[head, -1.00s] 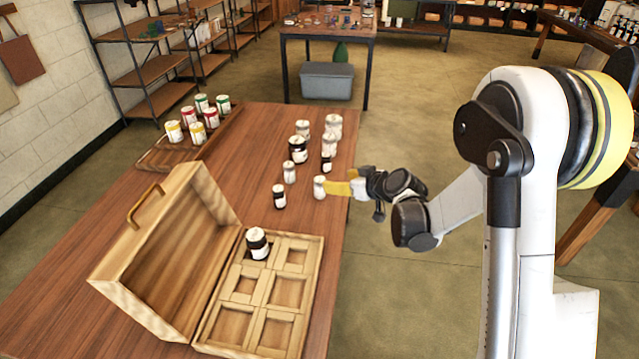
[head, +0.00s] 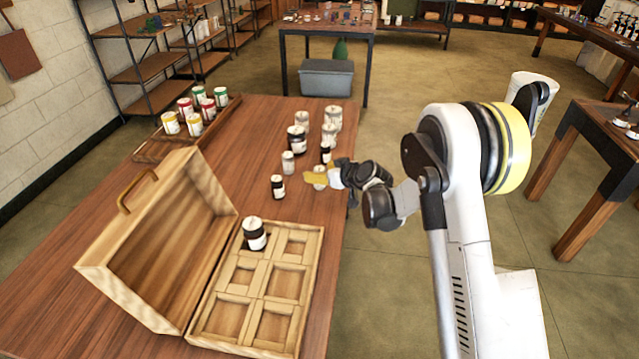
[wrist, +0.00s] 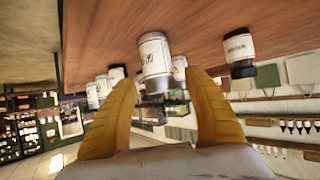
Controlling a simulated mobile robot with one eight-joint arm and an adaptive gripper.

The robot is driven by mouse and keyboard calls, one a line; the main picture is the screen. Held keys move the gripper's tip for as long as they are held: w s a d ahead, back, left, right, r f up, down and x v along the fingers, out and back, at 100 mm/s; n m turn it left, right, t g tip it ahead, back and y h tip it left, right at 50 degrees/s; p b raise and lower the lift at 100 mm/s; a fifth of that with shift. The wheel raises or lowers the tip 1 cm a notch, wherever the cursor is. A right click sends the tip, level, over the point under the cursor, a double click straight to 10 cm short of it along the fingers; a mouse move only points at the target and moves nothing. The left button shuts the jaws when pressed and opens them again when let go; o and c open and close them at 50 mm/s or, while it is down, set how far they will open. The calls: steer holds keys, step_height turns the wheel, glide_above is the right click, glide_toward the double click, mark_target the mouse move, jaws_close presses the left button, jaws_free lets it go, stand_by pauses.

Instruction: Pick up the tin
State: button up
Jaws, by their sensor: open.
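Several white and black-labelled tins stand loosely on the wooden table. My gripper (head: 308,178) is open, reaching in from the table's right edge, its yellow fingers low among the tins. A white tin (head: 319,171) is partly hidden behind the fingers.
An open wooden case (head: 188,330) holds one black-and-white tin (head: 255,236) in its top-left compartment; the other compartments look empty. A tray (head: 150,152) of coloured tins sits at the back left. More tins (head: 297,139) stand behind my gripper.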

steer(key=shift+w+a+f, duration=0.15)
steer(key=shift+w, duration=0.05)
steer(key=shift+c, duration=0.6)
steer(key=c, duration=1.2)
